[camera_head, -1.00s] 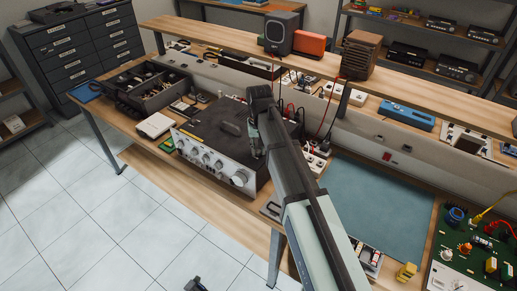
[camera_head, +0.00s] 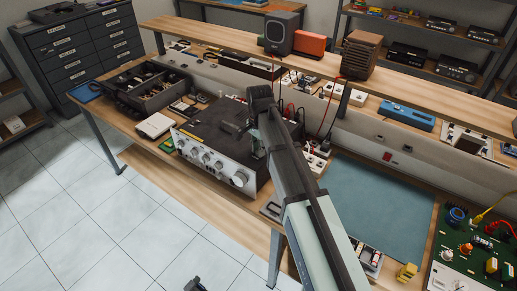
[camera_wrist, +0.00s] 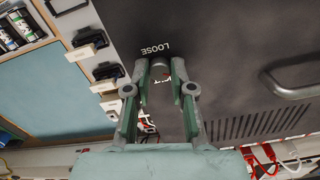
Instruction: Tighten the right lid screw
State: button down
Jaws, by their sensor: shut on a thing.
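The unit (camera_head: 212,162) stands on the bench with a light front panel of knobs and a dark lid (camera_head: 205,122). The dark lid also fills much of the wrist view (camera_wrist: 225,40). My gripper (camera_head: 257,152) reaches down to the lid's right part in the head view. In the wrist view its fingertips (camera_wrist: 160,64) are close above the lid, beside the white word LOOSE. They are shut on the right lid screw, which is mostly hidden between them. A small red and white mark shows between the fingers.
A dark handle (camera_wrist: 298,75) rises from the lid, apart from my fingers. Red leads (camera_wrist: 262,158) lie near the unit. A blue mat (camera_head: 375,205) covers the bench to the right. A raised shelf (camera_head: 310,62) runs behind.

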jog(key=m, duration=1.3)
dwell(0.5)
jog(key=c, duration=1)
grip_release()
jog(key=shift+r, duration=0.1)
notch_tip(320, 180, up, 12)
jog(key=shift+d+f, duration=0.1)
jog(key=shift+w, duration=0.1)
